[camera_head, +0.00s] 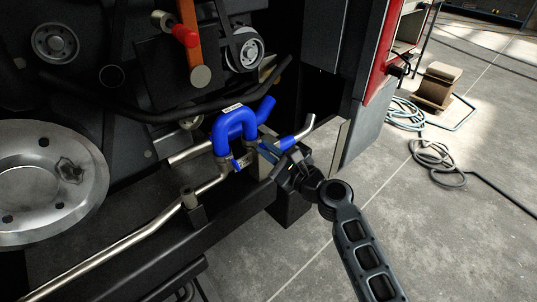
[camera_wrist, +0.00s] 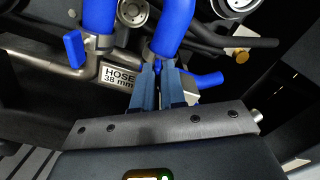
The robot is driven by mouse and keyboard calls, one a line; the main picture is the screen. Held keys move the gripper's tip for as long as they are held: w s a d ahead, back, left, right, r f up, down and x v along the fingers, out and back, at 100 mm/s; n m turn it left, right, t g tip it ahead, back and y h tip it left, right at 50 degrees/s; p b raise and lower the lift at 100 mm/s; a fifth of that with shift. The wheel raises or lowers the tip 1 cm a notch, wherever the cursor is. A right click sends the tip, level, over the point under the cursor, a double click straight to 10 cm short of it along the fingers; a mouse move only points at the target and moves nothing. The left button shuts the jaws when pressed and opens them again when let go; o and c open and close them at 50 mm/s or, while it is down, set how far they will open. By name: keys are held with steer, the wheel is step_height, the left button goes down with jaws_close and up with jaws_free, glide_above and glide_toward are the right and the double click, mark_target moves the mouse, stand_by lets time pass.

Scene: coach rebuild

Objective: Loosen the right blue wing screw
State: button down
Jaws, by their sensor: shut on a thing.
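A blue U-shaped hose (camera_head: 236,120) joins metal pipes in the engine bay; its two legs also show in the wrist view (camera_wrist: 172,28). My gripper (camera_head: 266,154) reaches in from the lower right. In the wrist view its two blue-grey fingers (camera_wrist: 157,72) are shut at the foot of the right hose leg. The right blue wing screw (camera_wrist: 157,66) is between the fingertips and mostly hidden by them. The left blue wing screw (camera_wrist: 74,48) stands free beside the left clamp (camera_wrist: 103,42). A label reading HOSE 38 mm (camera_wrist: 119,77) sits between the legs.
A blue sleeve (camera_head: 287,143) on a metal pipe lies close to my gripper's right. A dark frame rail (camera_head: 150,246) runs below. A black hose (camera_head: 150,112) crosses above.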

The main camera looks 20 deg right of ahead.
steer(key=shift+f+n+b, duration=0.15)
steer(key=shift+n+b, duration=3.3)
steer(key=shift+n, duration=1.4)
steer(key=shift+f+n+b, duration=0.2)
steer(key=shift+n+b, duration=3.3)
steer(key=shift+n, duration=1.4)
steer(key=shift+f+n+b, duration=0.15)
steer(key=shift+n+b, duration=3.3)
steer(key=shift+n, duration=1.4)
steer(key=c, duration=1.2)
jaws_free()
steer(key=shift+r, duration=0.1)
steer(key=shift+c, duration=0.2)
